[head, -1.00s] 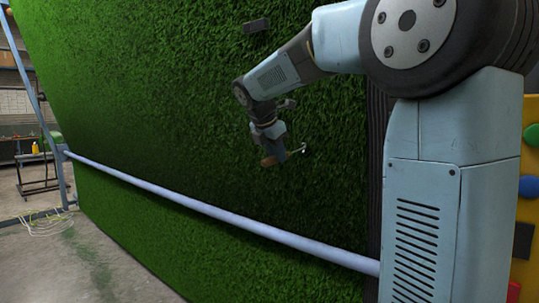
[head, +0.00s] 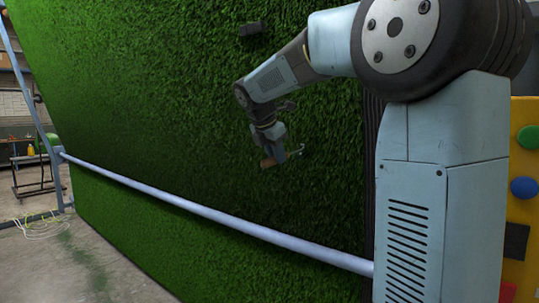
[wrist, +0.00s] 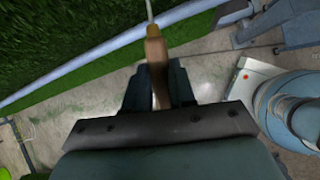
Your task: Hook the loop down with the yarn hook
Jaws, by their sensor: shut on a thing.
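The yarn hook has a wooden handle (head: 268,162) and a thin pale metal hook end (head: 301,150). My gripper (head: 278,150) is shut on the handle, in front of the green turf wall (head: 180,100). The wrist view shows the brown handle (wrist: 155,52) between the dark jaws of my gripper (wrist: 160,75), with the pale shaft (wrist: 150,10) running out of the top of the picture. I cannot make out a loop in either view. I cannot tell whether the hook touches the turf.
A pale pipe (head: 200,211) runs along the turf wall below my gripper. A small dark block (head: 251,29) sits high on the turf. A yellow panel with coloured knobs (head: 525,188) stands at the right. Cables (head: 42,226) lie on the concrete floor at left.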

